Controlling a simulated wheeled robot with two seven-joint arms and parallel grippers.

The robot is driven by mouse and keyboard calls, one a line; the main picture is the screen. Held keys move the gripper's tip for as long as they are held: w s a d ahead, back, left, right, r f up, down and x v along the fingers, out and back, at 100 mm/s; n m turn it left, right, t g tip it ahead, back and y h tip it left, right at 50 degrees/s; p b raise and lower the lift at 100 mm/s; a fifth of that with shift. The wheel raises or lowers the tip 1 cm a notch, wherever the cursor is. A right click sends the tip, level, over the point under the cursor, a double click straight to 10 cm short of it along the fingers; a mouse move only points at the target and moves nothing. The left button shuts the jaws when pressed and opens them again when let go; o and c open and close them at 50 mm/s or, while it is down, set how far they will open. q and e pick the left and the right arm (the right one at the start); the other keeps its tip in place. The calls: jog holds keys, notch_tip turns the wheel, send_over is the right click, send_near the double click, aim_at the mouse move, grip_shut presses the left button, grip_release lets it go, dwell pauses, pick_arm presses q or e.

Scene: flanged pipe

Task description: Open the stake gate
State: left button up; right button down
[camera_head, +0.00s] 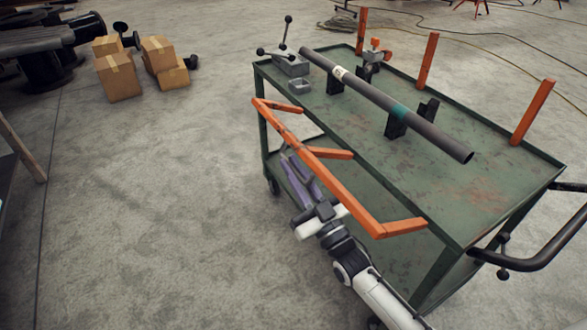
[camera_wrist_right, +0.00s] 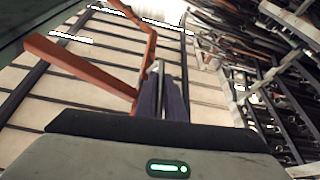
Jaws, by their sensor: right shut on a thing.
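The stake gate is an orange frame (camera_head: 338,187), one long rail with several short stakes. In the head view it leans outward from the near-left long side of the green cart (camera_head: 370,207), its rail beyond the edge and the stakes running back toward the cart. My right gripper (camera_head: 290,157) comes up from below, its long purple-grey fingers at the rail's underside and shut on the gate. In the right wrist view the fingers (camera_wrist_right: 164,92) meet an orange bar of the gate (camera_wrist_right: 85,70); the exact contact is partly hidden. My left gripper is not in view.
A dark flanged pipe (camera_head: 390,103) lies on black supports on the cart top. Upright orange stakes (camera_head: 428,60) line the far side. A black push handle (camera_head: 535,252) juts out at right. Cardboard boxes (camera_head: 120,78) stand at upper left. The floor left of the cart is clear.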

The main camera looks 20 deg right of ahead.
jog(key=shift+r, duration=0.1)
jog(key=c, duration=1.8)
grip_release()
jog(key=shift+c, duration=0.2)
jog(key=shift+d, duration=0.1)
jog(key=v, duration=1)
jog(key=shift+s, duration=0.1)
jog(key=shift+s, duration=0.1)
jog(key=d+v, duration=0.2)
jog(key=v, duration=0.9)
jog(key=shift+s, duration=0.1)
